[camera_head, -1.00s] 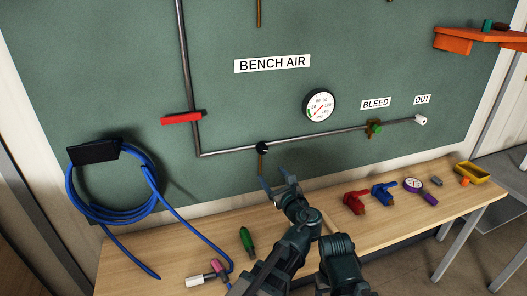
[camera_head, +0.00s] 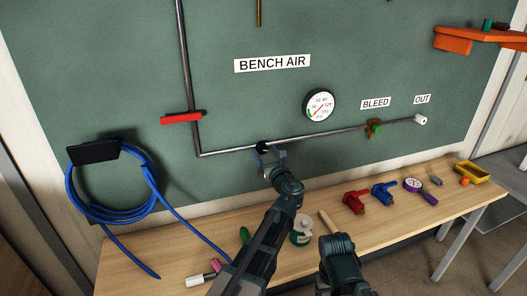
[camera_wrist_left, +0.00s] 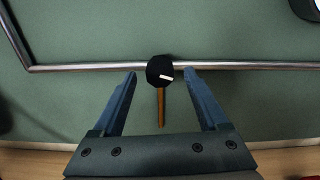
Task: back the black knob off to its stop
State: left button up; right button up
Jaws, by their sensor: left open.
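The black knob (camera_head: 262,147) sits on the metal pipe under the BENCH AIR sign, partly behind my gripper. In the left wrist view the knob (camera_wrist_left: 157,66) is round and black, with a white mark pointing right and slightly down. A brown stem (camera_wrist_left: 161,110) hangs below it. My left gripper (camera_head: 270,155) is open at the pipe. In the wrist view its blue fingers stand on both sides of the knob, with a gap on each side. My right gripper does not show.
A round gauge (camera_head: 319,104) is on the board right of the knob, and a red handle (camera_head: 181,118) is left. A blue hose (camera_head: 75,190) hangs at left. The bench (camera_head: 150,262) holds red and blue fittings, a green-labelled container (camera_head: 302,232) and small tools.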

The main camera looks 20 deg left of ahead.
pick_arm(q)
jog(key=shift+x, duration=1.2)
grip_shut()
